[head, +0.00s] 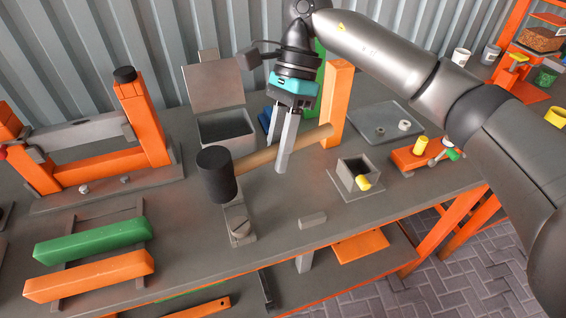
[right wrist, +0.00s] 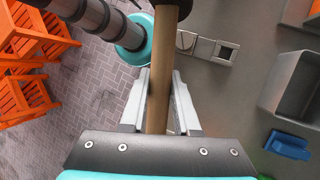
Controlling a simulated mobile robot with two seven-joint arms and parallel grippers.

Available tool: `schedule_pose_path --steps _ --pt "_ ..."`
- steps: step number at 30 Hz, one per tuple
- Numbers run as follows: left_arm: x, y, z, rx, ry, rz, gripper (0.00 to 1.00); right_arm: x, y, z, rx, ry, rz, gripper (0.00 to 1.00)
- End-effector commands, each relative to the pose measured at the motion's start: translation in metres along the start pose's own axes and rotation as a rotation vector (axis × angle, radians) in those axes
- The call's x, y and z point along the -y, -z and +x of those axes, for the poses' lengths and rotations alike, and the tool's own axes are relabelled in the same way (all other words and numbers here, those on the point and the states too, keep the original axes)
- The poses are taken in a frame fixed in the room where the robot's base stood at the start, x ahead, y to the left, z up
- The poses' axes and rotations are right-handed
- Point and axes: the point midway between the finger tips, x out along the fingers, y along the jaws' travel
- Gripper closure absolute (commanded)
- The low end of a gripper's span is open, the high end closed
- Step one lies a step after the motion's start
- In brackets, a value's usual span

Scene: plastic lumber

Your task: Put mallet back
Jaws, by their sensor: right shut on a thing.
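The mallet (head: 255,160) has a black cylindrical head (head: 217,175) and a light wooden handle. My right gripper (head: 283,168) is shut on the handle, with the head to the left and the handle's end to the right, near an orange post. The mallet is held above the bench. In the right wrist view, the handle (right wrist: 158,70) runs between the two fingers (right wrist: 158,100), and the black head is mostly cut off at the top. A grey bracket (head: 240,225) is on the bench below the mallet head; it also shows in the right wrist view (right wrist: 210,50). My left gripper is not in view.
An open grey box (head: 225,130) stands behind the mallet. The orange post (head: 338,105) rises close to the handle's end. A small grey bin (head: 358,180) with a yellow piece is at right. Green (head: 92,242) and orange (head: 90,277) beams lie at front left.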

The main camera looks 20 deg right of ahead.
Motion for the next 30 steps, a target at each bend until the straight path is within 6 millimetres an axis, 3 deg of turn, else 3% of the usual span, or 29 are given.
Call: schedule_pose_path --steps 11,21,30 --pt "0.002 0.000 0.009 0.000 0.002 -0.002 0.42 0.022 0.011 -0.025 0.212 0.298 0.703 1.00" --pt "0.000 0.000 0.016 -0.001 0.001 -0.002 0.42 0.036 0.035 -0.053 0.387 0.542 1.293 1.00" --pt "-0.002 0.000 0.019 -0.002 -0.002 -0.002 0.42 0.039 0.051 -0.065 0.463 0.648 1.558 1.00"
